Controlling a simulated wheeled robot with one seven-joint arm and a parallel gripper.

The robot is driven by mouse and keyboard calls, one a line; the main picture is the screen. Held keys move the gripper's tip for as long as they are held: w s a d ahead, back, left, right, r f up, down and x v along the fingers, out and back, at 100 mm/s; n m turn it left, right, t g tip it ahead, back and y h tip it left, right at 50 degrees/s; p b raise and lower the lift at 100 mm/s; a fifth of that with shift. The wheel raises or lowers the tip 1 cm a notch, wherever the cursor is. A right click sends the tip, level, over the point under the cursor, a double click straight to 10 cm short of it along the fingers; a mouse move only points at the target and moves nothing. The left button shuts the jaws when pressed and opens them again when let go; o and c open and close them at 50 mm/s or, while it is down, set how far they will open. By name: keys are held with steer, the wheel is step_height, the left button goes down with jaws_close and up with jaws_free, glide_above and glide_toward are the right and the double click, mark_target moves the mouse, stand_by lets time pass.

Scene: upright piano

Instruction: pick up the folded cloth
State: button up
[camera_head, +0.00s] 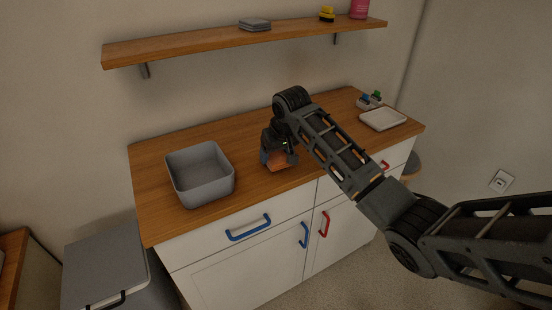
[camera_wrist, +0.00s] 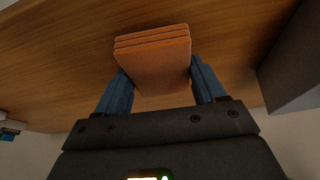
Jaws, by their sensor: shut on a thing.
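The folded cloth (camera_head: 280,161) is orange-brown and sits between my gripper's fingers over the wooden counter, right of the grey bin. In the wrist view the folded cloth (camera_wrist: 153,58) shows its stacked layers, with a blue finger on either side. My gripper (camera_head: 278,158) points down and is shut on the cloth. My arm and gripper partly hide the cloth in the head view. I cannot tell whether it touches the counter or hangs just above it.
An open grey bin (camera_head: 201,197) stands on the counter's left. A white tray (camera_head: 383,119) and small items (camera_head: 370,99) are at the right end. A wall shelf (camera_head: 215,45) holds a grey stack (camera_head: 254,24), a yellow item (camera_head: 327,14) and a pink item (camera_head: 360,8).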

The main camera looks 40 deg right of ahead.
mark_target(280, 155)
steer(key=r, duration=0.2)
steer(key=s+r, duration=0.1)
steer(key=shift+d+b, duration=0.3)
steer(key=shift+d, duration=0.1)
steer(key=s+d+r+b, duration=0.1)
steer(key=s+d+r, duration=0.5)
steer(key=s, duration=0.2)
steer(key=shift+s+d+r, duration=0.15)
steer(key=shift+d+r, duration=0.05)
steer(key=shift+r, duration=0.1)
